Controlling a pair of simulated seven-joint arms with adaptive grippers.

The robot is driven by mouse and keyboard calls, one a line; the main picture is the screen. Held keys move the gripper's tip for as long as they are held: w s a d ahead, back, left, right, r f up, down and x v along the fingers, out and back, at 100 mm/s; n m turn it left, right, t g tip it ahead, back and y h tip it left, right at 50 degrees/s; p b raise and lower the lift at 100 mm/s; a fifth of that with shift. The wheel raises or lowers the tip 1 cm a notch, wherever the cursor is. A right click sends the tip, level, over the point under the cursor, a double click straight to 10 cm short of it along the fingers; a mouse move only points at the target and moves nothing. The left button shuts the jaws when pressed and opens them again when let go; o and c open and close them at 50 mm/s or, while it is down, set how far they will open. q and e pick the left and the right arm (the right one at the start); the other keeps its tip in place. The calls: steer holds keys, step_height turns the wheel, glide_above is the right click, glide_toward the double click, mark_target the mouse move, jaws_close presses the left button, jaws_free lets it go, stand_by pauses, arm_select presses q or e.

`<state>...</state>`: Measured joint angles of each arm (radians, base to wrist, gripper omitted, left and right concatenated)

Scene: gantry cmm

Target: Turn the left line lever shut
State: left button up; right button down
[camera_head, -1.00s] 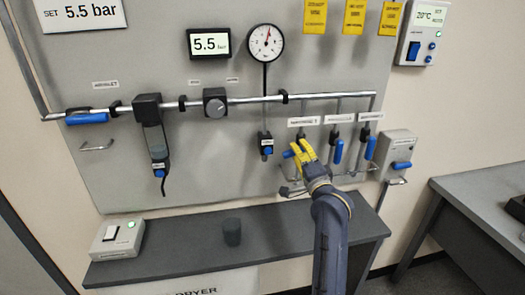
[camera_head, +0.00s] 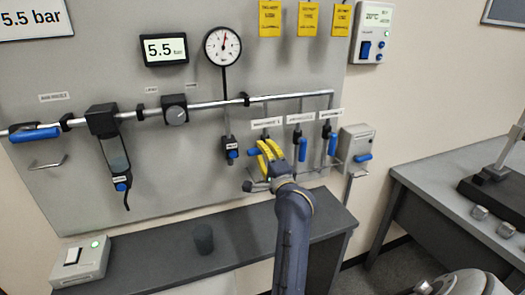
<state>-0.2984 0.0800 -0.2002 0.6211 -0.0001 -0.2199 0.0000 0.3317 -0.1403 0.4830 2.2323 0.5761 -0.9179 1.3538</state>
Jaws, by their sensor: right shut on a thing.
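The left line lever (camera_head: 253,152) is the leftmost of three blue levers on drop pipes at the right of the grey panel. Its blue end sticks out to the left of my fingers, roughly crosswise to its vertical pipe; the rest is hidden by the gripper. My right gripper (camera_head: 269,150), with yellow fingers, is shut on this lever. The middle lever (camera_head: 302,149) and the right lever (camera_head: 332,144) hang down along their pipes. My left gripper is not in view.
A round gauge (camera_head: 222,46) and a 5.5 bar display (camera_head: 165,50) are above the pipe. A dark shelf (camera_head: 170,252) below carries a switch box (camera_head: 82,262) and a dark cup (camera_head: 203,238). A grey table (camera_head: 425,180) stands at right.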

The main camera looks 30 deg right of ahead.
steer(key=shift+r, duration=0.2)
steer(key=c, duration=1.2)
jaws_free()
steer(key=shift+f, duration=0.15)
steer(key=shift+c, duration=0.2)
steer(key=v, duration=1.2)
